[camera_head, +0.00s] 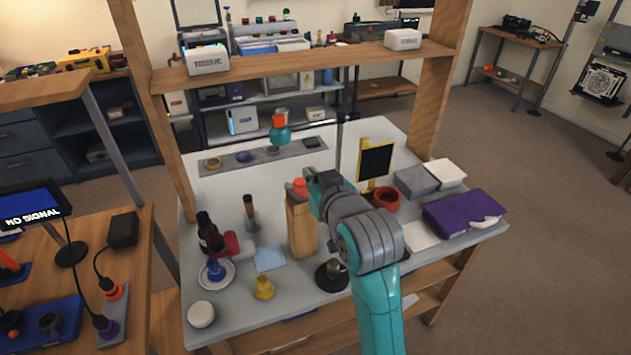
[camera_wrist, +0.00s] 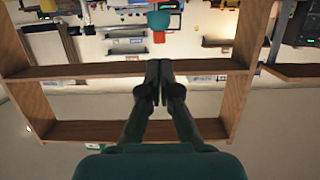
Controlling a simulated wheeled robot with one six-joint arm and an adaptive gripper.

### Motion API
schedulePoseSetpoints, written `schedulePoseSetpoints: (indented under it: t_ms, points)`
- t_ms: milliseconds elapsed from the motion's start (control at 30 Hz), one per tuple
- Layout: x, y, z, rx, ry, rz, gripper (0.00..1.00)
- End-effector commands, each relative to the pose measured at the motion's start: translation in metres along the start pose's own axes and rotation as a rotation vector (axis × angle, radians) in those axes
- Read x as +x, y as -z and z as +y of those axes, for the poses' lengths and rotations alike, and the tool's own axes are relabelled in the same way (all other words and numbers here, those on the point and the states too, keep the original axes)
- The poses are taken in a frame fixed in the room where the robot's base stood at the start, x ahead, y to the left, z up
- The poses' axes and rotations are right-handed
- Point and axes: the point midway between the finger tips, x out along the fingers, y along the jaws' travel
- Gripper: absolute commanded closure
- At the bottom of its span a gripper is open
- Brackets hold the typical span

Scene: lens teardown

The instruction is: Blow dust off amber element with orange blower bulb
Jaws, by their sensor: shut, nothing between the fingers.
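A small orange rounded thing (camera_head: 300,187), perhaps the blower bulb, shows at the top of a tall wooden block (camera_head: 302,228) on the grey-white bench. My gripper (camera_head: 313,180) is just right of it in the head view; whether they touch I cannot tell. In the wrist view my gripper (camera_wrist: 158,64) has its fingers together with nothing between them. A yellow-amber ring (camera_head: 213,162), possibly the amber element, lies at the left end of a grey strip (camera_head: 265,157) at the back of the bench. Dust is too small to make out.
A teal thing with an orange top (camera_head: 280,133) stands beyond the strip. A yellow-framed panel (camera_head: 376,162) and purple case (camera_head: 464,212) are right.

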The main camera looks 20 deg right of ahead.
Motion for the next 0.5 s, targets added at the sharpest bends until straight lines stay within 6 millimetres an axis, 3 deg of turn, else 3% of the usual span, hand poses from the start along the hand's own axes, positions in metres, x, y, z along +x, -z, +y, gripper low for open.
schedulePoseSetpoints:
  t_ms: [333,500]
  points:
    - [0.065,-0.001,0.000,0.000,0.000,-0.001,1.00]
    - [0.067,-0.026,0.000,0.000,0.000,-0.002,1.00]
